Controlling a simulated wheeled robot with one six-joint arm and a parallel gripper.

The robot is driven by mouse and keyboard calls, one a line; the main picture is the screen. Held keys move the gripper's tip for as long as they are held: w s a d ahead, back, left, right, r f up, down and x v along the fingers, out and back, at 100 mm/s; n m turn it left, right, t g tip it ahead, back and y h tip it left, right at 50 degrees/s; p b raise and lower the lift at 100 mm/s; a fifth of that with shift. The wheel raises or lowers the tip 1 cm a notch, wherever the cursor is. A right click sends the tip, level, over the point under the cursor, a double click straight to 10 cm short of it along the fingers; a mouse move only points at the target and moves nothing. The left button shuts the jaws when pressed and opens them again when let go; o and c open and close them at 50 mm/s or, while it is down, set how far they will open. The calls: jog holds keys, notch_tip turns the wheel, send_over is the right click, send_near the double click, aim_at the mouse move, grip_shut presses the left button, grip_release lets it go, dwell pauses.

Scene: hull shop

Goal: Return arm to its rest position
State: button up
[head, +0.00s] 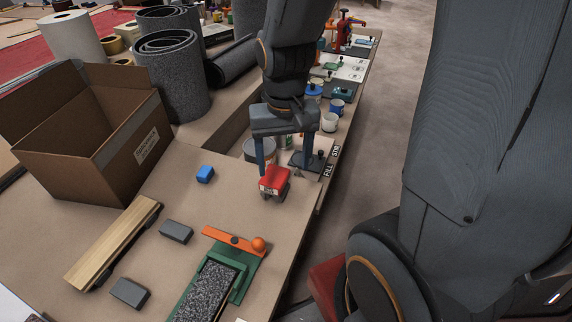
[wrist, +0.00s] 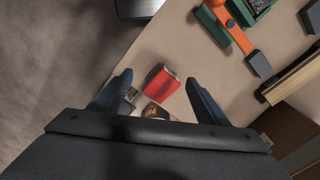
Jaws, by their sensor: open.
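My gripper (head: 285,164) points down over the workbench (head: 225,215), near its right edge, with its two blue fingers apart. A red block (head: 273,180) with a dark side lies at the fingertips in the head view. In the wrist view, the red block (wrist: 163,80) shows between the open fingers (wrist: 158,84), with a visible gap on each side. The jaws are not closed on it. My arm is extended out over the bench.
An open cardboard box (head: 90,140) and dark foam rolls (head: 172,80) stand at left and back. A blue block (head: 205,174), grey blocks (head: 176,231), a wooden bar (head: 113,243) and a green fixture with an orange lever (head: 234,242) lie in front. Cups stand behind.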

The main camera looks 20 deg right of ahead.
jog(key=shift+s+n, duration=1.2)
jog(key=shift+n, duration=0.1)
